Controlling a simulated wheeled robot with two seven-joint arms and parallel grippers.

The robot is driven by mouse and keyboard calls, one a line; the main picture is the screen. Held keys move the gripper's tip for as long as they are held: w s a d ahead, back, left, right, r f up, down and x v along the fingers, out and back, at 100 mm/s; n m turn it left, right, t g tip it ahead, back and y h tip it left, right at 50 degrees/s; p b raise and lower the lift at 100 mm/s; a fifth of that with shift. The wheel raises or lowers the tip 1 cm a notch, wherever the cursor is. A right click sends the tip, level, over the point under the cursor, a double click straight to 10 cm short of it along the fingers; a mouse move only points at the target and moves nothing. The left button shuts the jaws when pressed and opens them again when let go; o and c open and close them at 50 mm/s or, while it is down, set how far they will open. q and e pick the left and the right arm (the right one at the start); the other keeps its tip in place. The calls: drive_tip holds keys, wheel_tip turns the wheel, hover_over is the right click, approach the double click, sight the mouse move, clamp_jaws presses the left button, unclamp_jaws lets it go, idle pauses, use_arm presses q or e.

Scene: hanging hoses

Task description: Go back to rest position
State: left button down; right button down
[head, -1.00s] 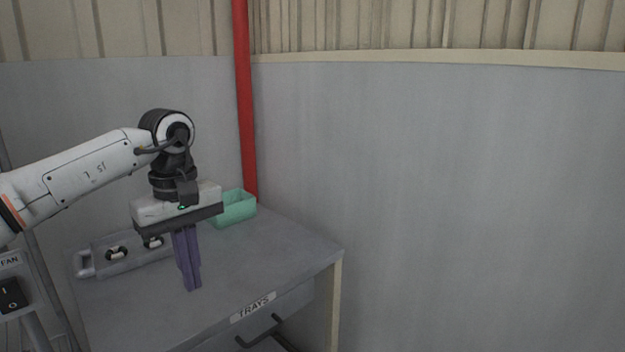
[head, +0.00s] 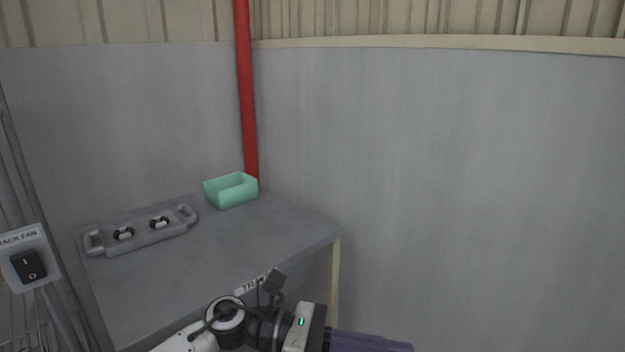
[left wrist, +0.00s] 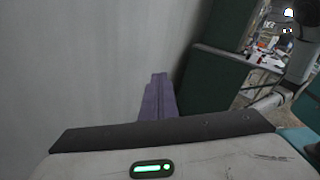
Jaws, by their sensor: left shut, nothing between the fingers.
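My left gripper (head: 400,346) is low at the bottom of the head view, in front of the grey table, with its purple fingers pointing right. In the left wrist view its purple fingers (left wrist: 158,96) are together with nothing between them, so it is shut and empty. It touches nothing that I can see. My right gripper is in neither view.
The grey table (head: 220,250) holds a grey tray (head: 150,240) with two black-and-white pieces and a green bin (head: 231,190). A red pipe (head: 245,100) stands behind it. A fan switch box (head: 28,268) is at left. A grey wall (head: 470,190) fills the right.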

use_arm(q)
drive_tip(key=w+a+f+m+t+y, duration=0.1)
drive_tip(key=a+f+m+t+y, duration=0.35)
drive_tip(key=m, duration=0.75)
drive_tip(key=w+a+f+m+t+y, duration=0.15)
drive_tip(key=a+f+m+t, duration=0.3)
drive_tip(key=m+t, duration=0.55)
drive_tip(key=w+a+f+m+t+y, duration=0.15)
drive_tip(key=a+f+m+t, duration=0.3)
drive_tip(key=m, duration=0.95)
drive_tip(key=s+a+f+n+g+y, duration=0.3)
drive_tip(key=s+a+f+n+g, duration=0.1)
drive_tip(key=s+a+f+n, duration=0.3)
drive_tip(key=s+a+f+n+g+y, duration=0.3)
drive_tip(key=s+a+f+n, duration=0.3)
drive_tip(key=s+f, duration=0.6)
drive_tip(key=shift+a+f+n+g+y, duration=0.35)
drive_tip(key=shift+f+n+g+y, duration=0.05)
drive_tip(key=shift+n+y, duration=0.2)
